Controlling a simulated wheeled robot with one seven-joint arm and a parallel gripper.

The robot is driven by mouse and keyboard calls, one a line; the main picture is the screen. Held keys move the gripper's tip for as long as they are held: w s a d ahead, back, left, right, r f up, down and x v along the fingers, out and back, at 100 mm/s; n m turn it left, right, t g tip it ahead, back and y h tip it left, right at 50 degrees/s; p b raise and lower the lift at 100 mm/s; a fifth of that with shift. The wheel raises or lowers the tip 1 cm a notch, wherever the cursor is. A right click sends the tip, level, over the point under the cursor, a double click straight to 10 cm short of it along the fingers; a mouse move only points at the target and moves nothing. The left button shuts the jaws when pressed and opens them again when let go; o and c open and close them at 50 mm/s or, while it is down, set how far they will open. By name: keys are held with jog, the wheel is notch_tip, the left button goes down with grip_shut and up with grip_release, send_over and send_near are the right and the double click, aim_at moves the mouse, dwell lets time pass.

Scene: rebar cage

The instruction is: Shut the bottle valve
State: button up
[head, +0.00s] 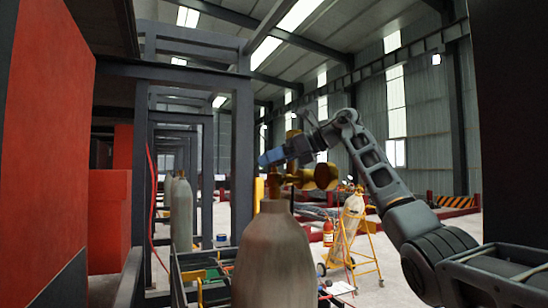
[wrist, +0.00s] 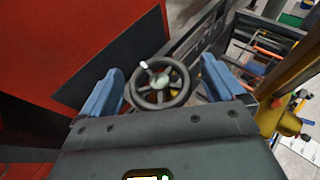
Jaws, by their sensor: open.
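A grey-brown gas bottle (head: 275,262) stands upright in the foreground of the head view, with a brass valve (head: 278,186) on its neck. A dark spoked handwheel (wrist: 160,98) shows in the wrist view, with a small white mark on its rim. My gripper (head: 264,158) is at the height of the valve's top in the head view. In the wrist view my gripper (wrist: 162,72) is open, with one blue finger on each side of the handwheel and visible gaps between. I cannot make out the handwheel in the head view.
Red panels (head: 45,150) stand on the left. A dark steel frame (head: 243,150) rises behind the bottle. A round brass part (head: 325,176) sticks out right of the valve. Farther back, another bottle stands on a yellow trolley (head: 372,262) near a red extinguisher (head: 328,232).

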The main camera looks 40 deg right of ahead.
jog(key=shift+w+a+f, duration=0.1)
jog(key=shift+w, duration=0.1)
jog(key=c, duration=1)
jog(key=shift+o, duration=0.2)
